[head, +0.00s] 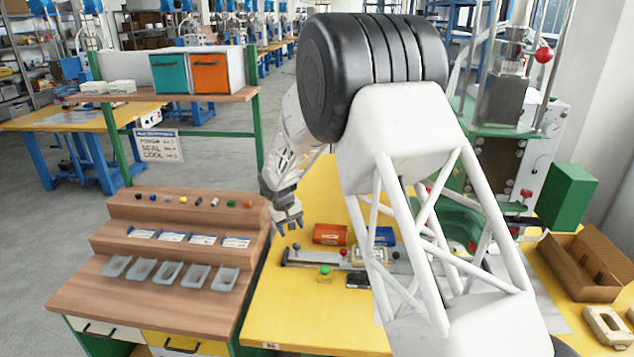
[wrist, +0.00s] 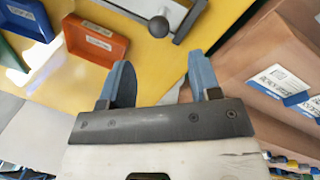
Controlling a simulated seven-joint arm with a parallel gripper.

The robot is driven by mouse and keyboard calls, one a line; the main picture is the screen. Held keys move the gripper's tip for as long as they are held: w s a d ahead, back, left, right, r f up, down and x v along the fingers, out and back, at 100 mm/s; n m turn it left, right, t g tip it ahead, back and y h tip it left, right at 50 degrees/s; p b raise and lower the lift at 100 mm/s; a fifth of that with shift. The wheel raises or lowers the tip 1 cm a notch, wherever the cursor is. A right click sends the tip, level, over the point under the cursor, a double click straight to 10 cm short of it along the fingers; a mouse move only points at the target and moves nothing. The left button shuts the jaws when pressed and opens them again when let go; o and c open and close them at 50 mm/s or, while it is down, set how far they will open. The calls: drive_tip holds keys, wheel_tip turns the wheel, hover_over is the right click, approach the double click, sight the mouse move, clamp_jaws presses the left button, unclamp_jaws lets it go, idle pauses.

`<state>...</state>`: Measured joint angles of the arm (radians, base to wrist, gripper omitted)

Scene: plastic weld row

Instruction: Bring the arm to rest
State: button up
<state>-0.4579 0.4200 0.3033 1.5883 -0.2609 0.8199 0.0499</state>
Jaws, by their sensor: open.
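My gripper (head: 290,224) is in the air near the left edge of the yellow table (head: 290,315), beside the brown stepped rack (head: 165,243). In the wrist view its two blue-grey fingers (wrist: 160,78) stand wide apart with nothing between them. My white lattice arm covers much of the right half of the head view and hides part of the table.
An orange bin (head: 330,234) and a blue bin (head: 385,236) stand on the table behind a grey bar fixture (head: 312,257). The rack holds several clear trays (head: 168,272). A press (head: 505,95) and a cardboard box (head: 590,262) are at right.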

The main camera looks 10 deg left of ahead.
drive_tip(key=s+d+r+m+y, duration=0.1)
drive_tip(key=s+d+r+m, duration=0.2)
drive_tip(key=s+d+r, duration=1.85)
drive_tip(key=s+d+r+m, duration=0.1)
drive_tip(key=s+d, duration=0.4)
drive_tip(key=s, duration=0.5)
drive_tip(key=s+d+r+m+t, duration=0.1)
drive_tip(key=s+d, duration=0.4)
drive_tip(key=s, duration=0.5)
drive_tip(key=s+d+r+m, duration=0.1)
drive_tip(key=s+d, duration=0.4)
drive_tip(key=s, duration=0.6)
drive_tip(key=shift+d+m+y, duration=0.25)
drive_tip(key=shift+m+y, duration=0.05)
drive_tip(key=shift+m, duration=0.2)
